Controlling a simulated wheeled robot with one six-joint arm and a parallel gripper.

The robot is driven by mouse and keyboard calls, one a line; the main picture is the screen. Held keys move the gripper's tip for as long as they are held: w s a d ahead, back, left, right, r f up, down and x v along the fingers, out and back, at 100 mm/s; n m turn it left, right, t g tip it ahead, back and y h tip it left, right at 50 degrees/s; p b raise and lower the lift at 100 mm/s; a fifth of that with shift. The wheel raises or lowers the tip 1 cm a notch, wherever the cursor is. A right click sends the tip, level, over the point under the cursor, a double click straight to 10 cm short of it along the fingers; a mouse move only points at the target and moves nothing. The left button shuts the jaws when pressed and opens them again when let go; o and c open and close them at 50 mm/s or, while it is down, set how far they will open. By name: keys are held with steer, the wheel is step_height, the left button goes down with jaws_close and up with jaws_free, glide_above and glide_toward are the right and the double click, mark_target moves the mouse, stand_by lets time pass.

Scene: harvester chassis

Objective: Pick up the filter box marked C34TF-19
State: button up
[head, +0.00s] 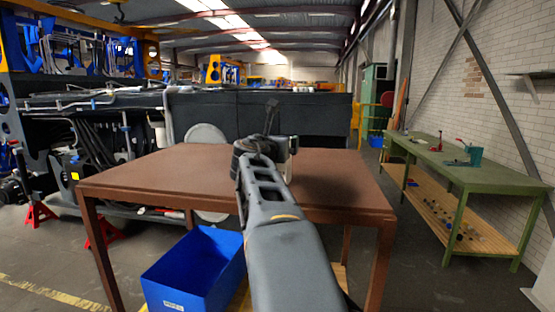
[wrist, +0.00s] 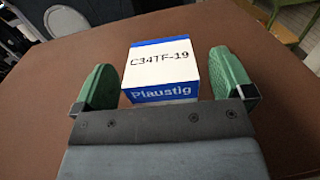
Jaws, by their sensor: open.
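The filter box (wrist: 162,69) is white with blue bands, and its face reads "C34TF-19" and "Plaustig". It sits on the brown table in the wrist view. My gripper (wrist: 165,80) is open, with one green finger on each side of the box and a visible gap at each side. In the head view my gripper (head: 266,148) is over the table, and my arm hides most of the box (head: 293,144); only a pale edge shows at its right.
The brown table (head: 180,170) is otherwise mostly clear. A blue bin (head: 195,270) stands below its front edge. A green workbench (head: 470,165) with tools is at the right. The dark harvester chassis (head: 90,130) is behind at the left.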

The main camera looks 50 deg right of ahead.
steer(key=shift+x, duration=1.2)
steer(key=c, duration=1.7)
